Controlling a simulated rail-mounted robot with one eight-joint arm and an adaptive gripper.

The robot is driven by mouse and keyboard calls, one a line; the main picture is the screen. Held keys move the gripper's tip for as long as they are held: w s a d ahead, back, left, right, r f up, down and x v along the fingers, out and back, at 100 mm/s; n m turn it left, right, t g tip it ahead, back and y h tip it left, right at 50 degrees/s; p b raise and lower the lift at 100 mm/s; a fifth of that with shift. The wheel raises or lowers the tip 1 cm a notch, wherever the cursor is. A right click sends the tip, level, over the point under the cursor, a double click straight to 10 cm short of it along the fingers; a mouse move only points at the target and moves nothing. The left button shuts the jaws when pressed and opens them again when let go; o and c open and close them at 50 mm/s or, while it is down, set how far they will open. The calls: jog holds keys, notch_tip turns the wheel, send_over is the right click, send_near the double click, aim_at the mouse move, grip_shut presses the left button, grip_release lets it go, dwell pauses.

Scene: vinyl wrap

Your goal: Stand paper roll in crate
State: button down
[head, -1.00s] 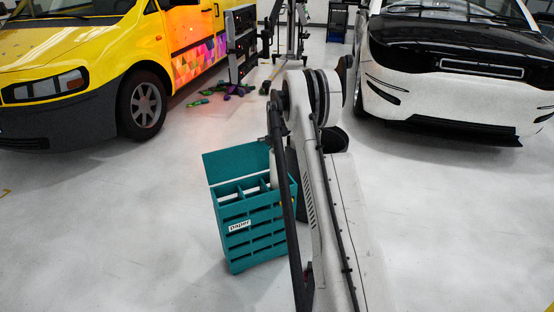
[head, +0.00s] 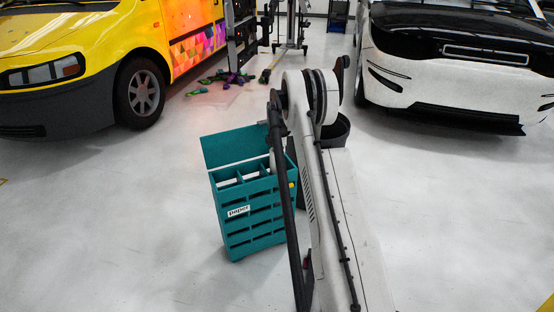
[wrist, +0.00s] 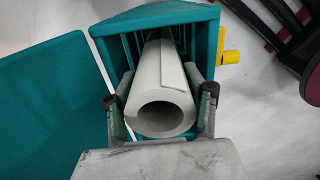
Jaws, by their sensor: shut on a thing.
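The teal crate (head: 251,217) stands on the floor with its lid open and a "paper" label on its front. Slatted walls and compartments show. In the wrist view, the crate (wrist: 205,40) surrounds the far part of a white paper roll (wrist: 163,80). The roll's hollow near end faces the camera and its far end reaches down into a compartment; whether it touches the bottom is hidden. My gripper (wrist: 160,112) is shut on the roll near this end, one finger on each side. In the head view my arm hides the gripper and most of the roll.
The open teal lid (wrist: 45,105) rises beside the crate. A yellow part (wrist: 230,57) sticks out from the crate's side. A dark bin (head: 335,133) stands behind my arm. A yellow van (head: 80,60) and a white car (head: 450,65) stand farther back.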

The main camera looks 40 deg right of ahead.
jog(key=c, duration=0.7)
grip_release()
jog(key=shift+c, duration=0.2)
notch_tip(320, 180, up, 12)
jog(key=shift+r, duration=0.1)
